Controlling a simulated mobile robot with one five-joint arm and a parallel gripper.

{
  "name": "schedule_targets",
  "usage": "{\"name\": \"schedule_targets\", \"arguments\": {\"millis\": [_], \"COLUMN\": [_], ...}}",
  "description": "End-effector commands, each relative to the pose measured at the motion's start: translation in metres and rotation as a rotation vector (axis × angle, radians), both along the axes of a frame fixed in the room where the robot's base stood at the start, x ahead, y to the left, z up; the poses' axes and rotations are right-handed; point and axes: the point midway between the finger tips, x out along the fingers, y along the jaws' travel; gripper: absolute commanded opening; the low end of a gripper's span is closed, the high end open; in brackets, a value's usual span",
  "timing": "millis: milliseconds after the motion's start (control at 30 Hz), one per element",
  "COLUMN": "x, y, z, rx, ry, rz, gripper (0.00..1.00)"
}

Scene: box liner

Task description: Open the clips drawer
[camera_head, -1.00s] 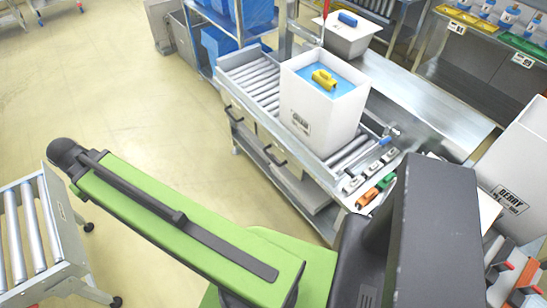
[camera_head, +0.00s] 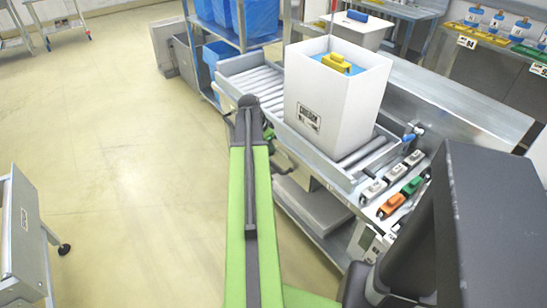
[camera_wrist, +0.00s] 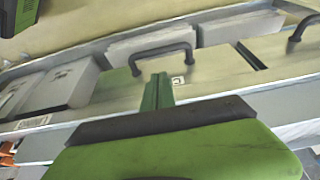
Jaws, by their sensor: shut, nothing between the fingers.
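The wrist view shows a pale drawer front with a dark bar handle (camera_wrist: 160,55). A small square label (camera_wrist: 177,82) sits beside the handle, too small to read, so I cannot tell whether this is the clips drawer. My gripper (camera_wrist: 158,82) is shut and empty, its green fingers pointing at the drawer front just below the handle. I cannot tell whether they touch it. A second dark handle (camera_wrist: 298,30) shows at the upper right. In the head view my green arm hides most of the drawer fronts under the roller bench (camera_head: 240,64).
A white box (camera_head: 325,105) with a yellow object (camera_head: 336,62) inside stands on the rollers. Several small coloured devices (camera_head: 392,203) line the bench's near end. A roller cart (camera_head: 22,240) is at the left. The floor (camera_head: 120,130) between is clear.

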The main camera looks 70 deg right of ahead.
Motion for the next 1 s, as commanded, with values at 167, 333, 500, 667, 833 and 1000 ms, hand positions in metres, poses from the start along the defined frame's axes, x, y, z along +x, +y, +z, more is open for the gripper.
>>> {"name": "schedule_targets", "arguments": {"millis": [167, 333, 500, 667, 833, 1000], "x": [-0.004, -0.01, -0.016, -0.018, -0.018, -0.019], "y": [-0.007, -0.017, -0.026, -0.028, -0.027, -0.026], "z": [-0.031, -0.066, -0.089, -0.09, -0.089, -0.089], "rx": [0.0, 0.001, 0.0, 0.001, 0.001, 0.001], "ry": [0.0, -0.001, 0.0, -0.001, 0.0, 0.0], "rz": [0.0, 0.001, 0.001, 0.002, 0.002, -0.001], "gripper": [0.0, 0.0, 0.0, 0.0, 0.0, 0.0]}}
